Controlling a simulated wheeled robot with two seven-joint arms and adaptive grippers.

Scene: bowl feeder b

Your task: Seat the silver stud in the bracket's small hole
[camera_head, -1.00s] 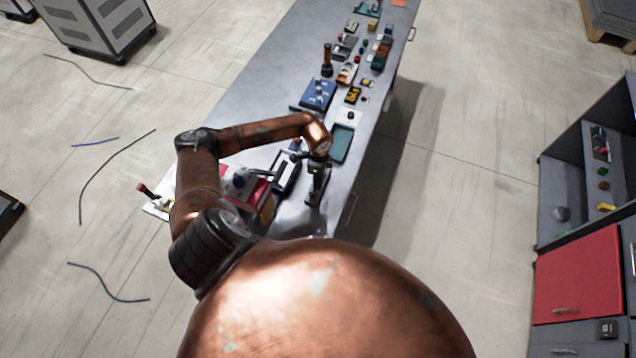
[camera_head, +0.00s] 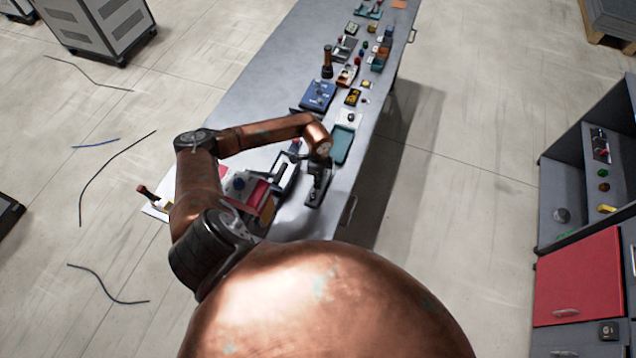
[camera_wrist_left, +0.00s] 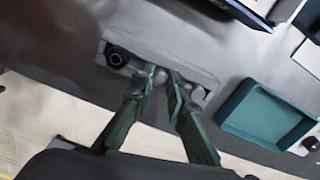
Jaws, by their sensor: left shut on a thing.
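My left gripper (camera_head: 321,172) is over the near part of the long grey table, at a dark bracket fixture. In the left wrist view its two green fingers (camera_wrist_left: 163,90) come together at the tips. They are shut on the silver stud (camera_wrist_left: 160,76), a small pale rounded piece mostly hidden between them. The grey bracket (camera_wrist_left: 190,76) lies directly beyond the fingertips, with a dark ringed round opening (camera_wrist_left: 115,58) at its left end. The small hole is not clearly visible behind the tips. I cannot tell whether the stud touches the bracket. My right gripper is not in view.
A teal tray (camera_head: 342,145) lies just beyond the bracket; it also shows in the left wrist view (camera_wrist_left: 231,121), to the right of the fingers. A blue block fixture (camera_head: 318,95) and several small parts line the table farther off. The table's right edge is close.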

